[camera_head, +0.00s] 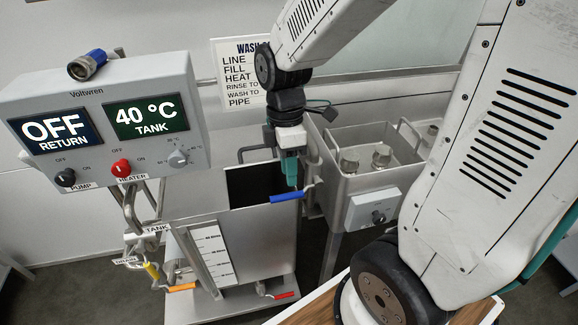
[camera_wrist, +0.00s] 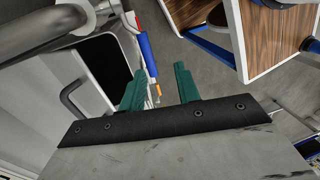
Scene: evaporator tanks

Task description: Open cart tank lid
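The cart tank (camera_head: 268,235) is a grey metal box in the middle of the head view. Its top shows a dark rectangular area (camera_head: 243,184), also in the wrist view (camera_wrist: 108,72); I cannot tell whether this is an opening or a dark panel. A flat grey top section (camera_head: 195,190) lies left of it. A bent metal handle (camera_head: 252,152) stands at the back edge. A blue-gripped lever (camera_head: 287,196) sits at the tank's right edge. My gripper (camera_head: 291,172) points down just above this lever. Its teal fingers (camera_wrist: 158,88) are apart and empty, with the blue grip (camera_wrist: 148,54) beyond them.
A control box (camera_head: 100,115) reading OFF and 40 °C stands at the left. A second metal tank (camera_head: 365,165) with a grey box stands close on the right. Orange (camera_head: 180,288) and red (camera_head: 284,295) valve handles sit low. A wood-topped table (camera_wrist: 200,14) shows in the wrist view.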

